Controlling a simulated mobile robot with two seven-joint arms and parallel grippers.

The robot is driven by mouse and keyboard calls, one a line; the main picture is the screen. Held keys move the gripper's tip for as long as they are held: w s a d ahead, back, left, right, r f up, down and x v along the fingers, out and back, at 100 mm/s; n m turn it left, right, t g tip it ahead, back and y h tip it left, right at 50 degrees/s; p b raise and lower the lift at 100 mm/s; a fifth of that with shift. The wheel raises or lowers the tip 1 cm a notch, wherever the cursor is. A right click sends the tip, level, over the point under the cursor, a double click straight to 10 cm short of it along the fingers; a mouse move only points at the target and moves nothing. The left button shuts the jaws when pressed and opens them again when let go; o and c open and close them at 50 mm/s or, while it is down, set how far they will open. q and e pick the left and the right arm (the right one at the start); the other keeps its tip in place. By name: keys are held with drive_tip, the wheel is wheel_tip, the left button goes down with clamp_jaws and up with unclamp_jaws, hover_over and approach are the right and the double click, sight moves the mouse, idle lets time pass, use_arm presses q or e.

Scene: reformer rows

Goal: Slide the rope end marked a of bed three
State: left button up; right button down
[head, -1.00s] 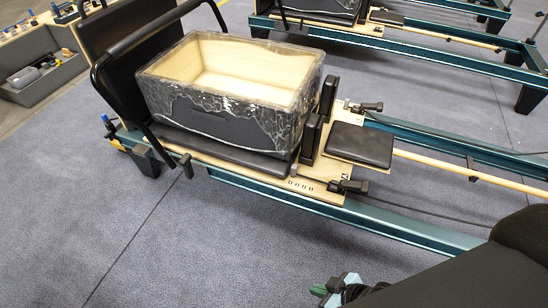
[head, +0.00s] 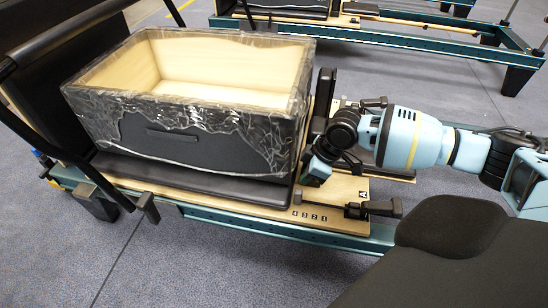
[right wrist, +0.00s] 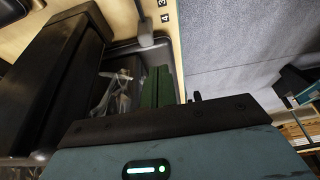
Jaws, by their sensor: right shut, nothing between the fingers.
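My right gripper (head: 314,174) is shut and empty, low over the plate between the box and the fitting. Its green fingers (right wrist: 158,88) show in the right wrist view, close to the grey post (right wrist: 145,30). My left gripper is out of view.
A large plastic-wrapped box (head: 210,140) stands on the carriage, right beside my right gripper. A black shoulder rest (head: 323,98) rises behind it. A teal rail (head: 260,229) runs along the front. Another bed (head: 400,35) stands behind, across open grey floor.

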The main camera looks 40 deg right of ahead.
sight(288, 194)
drive_tip(key=b+x, duration=0.1)
drive_tip(key=x, duration=0.2)
drive_tip(key=w+b+x, duration=0.1)
drive_tip(key=x, duration=0.1)
drive_tip(key=d+b+x, duration=0.1)
drive_tip(key=b+x, duration=0.1)
drive_tip(key=x, duration=0.1)
drive_tip(key=shift+w+f, duration=0.2)
drive_tip(key=shift+w, duration=0.1)
drive_tip(key=shift+w+a+f, duration=0.1)
drive_tip(key=shift+a+f, duration=0.05)
drive_tip(key=shift+f, duration=0.25)
